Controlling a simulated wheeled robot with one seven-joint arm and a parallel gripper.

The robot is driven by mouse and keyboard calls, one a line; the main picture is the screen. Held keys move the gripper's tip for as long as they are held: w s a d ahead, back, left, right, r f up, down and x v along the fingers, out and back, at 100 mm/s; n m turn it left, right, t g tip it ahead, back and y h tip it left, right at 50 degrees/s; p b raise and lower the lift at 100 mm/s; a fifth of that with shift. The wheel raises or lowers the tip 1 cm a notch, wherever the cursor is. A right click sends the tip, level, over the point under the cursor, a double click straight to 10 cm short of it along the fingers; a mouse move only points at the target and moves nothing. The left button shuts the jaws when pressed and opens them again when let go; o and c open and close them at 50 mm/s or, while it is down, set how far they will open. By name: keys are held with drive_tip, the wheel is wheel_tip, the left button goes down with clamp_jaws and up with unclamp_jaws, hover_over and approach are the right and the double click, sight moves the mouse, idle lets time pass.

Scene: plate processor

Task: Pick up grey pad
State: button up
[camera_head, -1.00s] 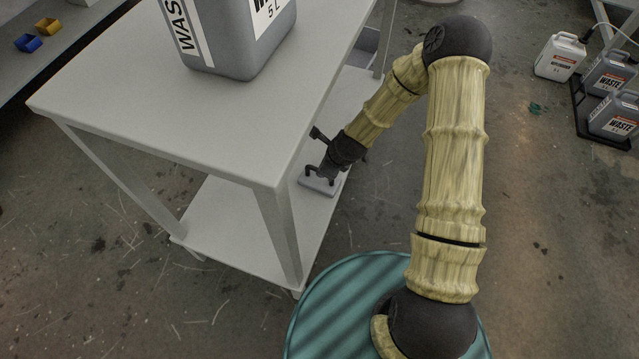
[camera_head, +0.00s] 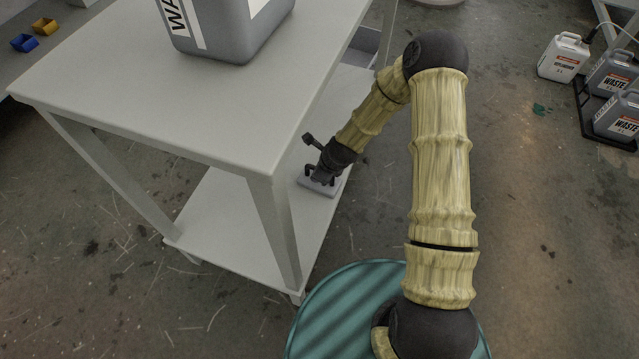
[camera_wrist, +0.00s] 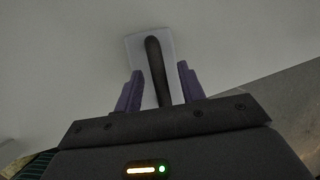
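The grey pad (camera_head: 329,189) is a small flat block on the lower shelf of the white table, near the shelf's right edge in the head view. My gripper (camera_head: 321,180) is right over it, and part of the pad is hidden behind the gripper. In the wrist view the pad (camera_wrist: 169,46) is a pale rectangle with a dark bar-like handle (camera_wrist: 157,66) along its middle. My gripper's two purple fingers (camera_wrist: 160,84) are open, one on each side of the handle, with gaps between them and it.
The table's top (camera_head: 130,88) overhangs the shelf (camera_head: 222,219) beside my arm, with a front leg (camera_head: 275,232) to the left of the gripper. A grey waste canister (camera_head: 226,32) stands on top. A grey bin (camera_head: 361,46) is at the shelf's far end.

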idle(0.5)
clamp_jaws()
wheel_tip(320, 180, up, 10)
drive_tip(key=p, duration=0.5)
drive_tip(key=shift+p, duration=0.3)
idle(0.4)
